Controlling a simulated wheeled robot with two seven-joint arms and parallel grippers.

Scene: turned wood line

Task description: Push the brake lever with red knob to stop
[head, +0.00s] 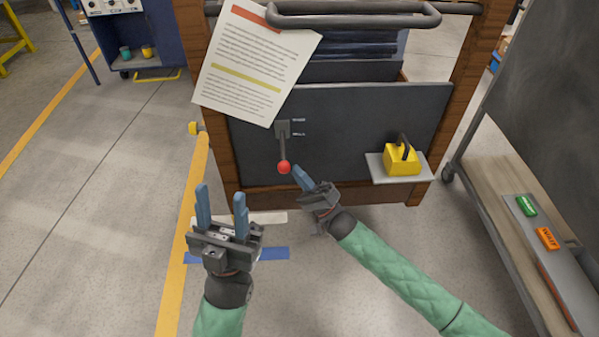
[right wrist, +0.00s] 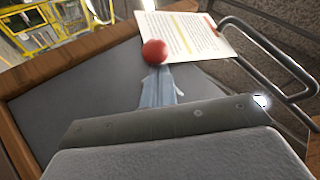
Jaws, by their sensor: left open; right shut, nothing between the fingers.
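The brake lever (head: 283,145) hangs from a dark bracket on the grey panel of a wooden cart, its red knob (head: 284,167) at the lower end. My right gripper (head: 298,170) is shut and empty, its blue fingertips just right of and slightly below the knob. In the right wrist view the red knob (right wrist: 154,52) shows right at the tips of the blue fingers (right wrist: 158,85); I cannot tell whether they touch. My left gripper (head: 221,197) is open and empty, in front of the cart to the left, away from the lever.
A paper sheet (head: 255,65) hangs above the lever. A yellow block with a dark handle (head: 402,160) sits on a small shelf right of the lever. A metal handle bar (head: 350,20) crosses the cart's top. A board with a marker tray (head: 550,255) stands at right.

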